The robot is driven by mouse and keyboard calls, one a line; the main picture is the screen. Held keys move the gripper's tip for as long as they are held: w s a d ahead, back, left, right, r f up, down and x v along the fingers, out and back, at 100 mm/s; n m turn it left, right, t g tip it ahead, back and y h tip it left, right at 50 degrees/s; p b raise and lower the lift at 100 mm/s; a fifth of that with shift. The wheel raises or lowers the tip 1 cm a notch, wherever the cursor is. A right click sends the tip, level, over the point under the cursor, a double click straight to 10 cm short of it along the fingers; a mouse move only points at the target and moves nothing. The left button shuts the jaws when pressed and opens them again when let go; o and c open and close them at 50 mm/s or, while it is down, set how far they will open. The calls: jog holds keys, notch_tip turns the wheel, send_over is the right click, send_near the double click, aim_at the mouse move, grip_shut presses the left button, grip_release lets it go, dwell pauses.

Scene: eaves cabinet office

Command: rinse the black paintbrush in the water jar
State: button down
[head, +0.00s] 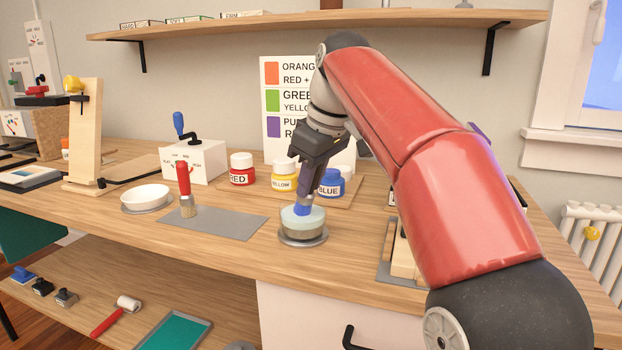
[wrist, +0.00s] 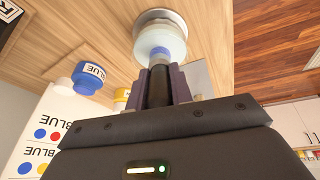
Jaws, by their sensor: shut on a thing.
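The black paintbrush (wrist: 160,88) is upright between the purple fingers of my gripper (wrist: 160,76), which is shut on its handle. In the head view my gripper (head: 307,200) points down over the water jar (head: 303,224), a pale blue-green round vessel on a grey metal disc. The jar also shows in the wrist view (wrist: 160,42), straight beyond the fingertips. A blue part shows at the brush's lower end, at the jar's mouth. The bristles are hidden, so I cannot tell how deep they are.
Red (head: 242,170), yellow (head: 284,176) and blue (head: 331,183) paint jars stand close behind the water jar. The front desk edge is close.

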jog(key=shift+f+b, duration=0.3)
jog(key=shift+f, duration=0.5)
dwell(1.5)
notch_tip(320, 180, up, 5)
jog(key=p, duration=0.5)
jog(key=shift+r, duration=1.1)
dwell(0.3)
